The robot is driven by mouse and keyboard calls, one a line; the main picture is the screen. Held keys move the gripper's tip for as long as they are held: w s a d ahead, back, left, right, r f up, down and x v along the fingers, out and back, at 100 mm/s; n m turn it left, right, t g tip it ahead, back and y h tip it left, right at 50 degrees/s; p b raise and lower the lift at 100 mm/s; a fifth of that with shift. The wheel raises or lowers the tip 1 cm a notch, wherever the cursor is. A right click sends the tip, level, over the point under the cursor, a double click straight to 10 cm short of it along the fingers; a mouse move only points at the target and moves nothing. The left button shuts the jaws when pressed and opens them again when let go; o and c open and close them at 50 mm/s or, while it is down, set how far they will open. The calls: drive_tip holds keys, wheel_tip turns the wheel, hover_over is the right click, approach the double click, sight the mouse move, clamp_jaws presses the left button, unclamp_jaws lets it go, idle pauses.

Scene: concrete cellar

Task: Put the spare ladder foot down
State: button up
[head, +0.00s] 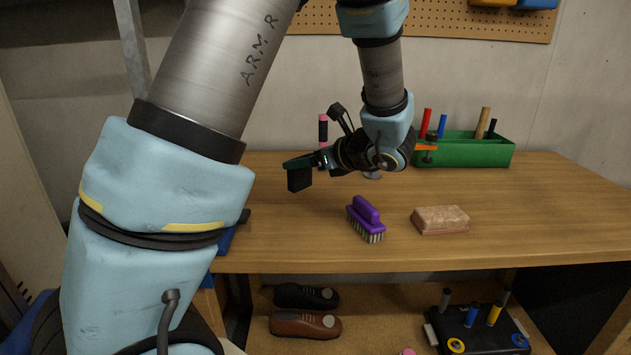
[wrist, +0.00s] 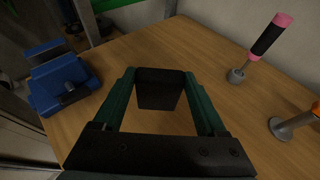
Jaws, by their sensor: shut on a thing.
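The spare ladder foot looks to be the black block (head: 299,180) at the end of my gripper (head: 305,162). In the wrist view the block (wrist: 160,90) sits between the two green fingers of my gripper (wrist: 161,80), which are shut on it. It appears held above the wooden workbench top (head: 540,210), on its left part. The exact gap below it is hard to judge. Bare wood shows under and around it in the wrist view.
A blue vise (wrist: 62,82) stands at the bench's left edge. A pink-and-black handled tool (wrist: 266,42) stands upright behind the block. A purple brush (head: 365,217), a tan brick (head: 440,219) and a green tool box (head: 465,152) lie farther right. The front right is clear.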

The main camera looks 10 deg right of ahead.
sight(304, 183)
drive_tip(key=shift+f+p, duration=0.3)
drive_tip(key=shift+f, duration=2.55)
drive_tip(key=shift+f, duration=0.15)
drive_tip(key=o, duration=1.4)
drive_tip(key=shift+s+d+r, duration=0.1)
drive_tip(key=shift+s+r, duration=0.05)
drive_tip(key=shift+r, duration=0.1)
drive_tip(key=b+v, duration=0.2)
drive_tip(key=v, duration=0.9)
drive_tip(key=shift+s+d, duration=0.2)
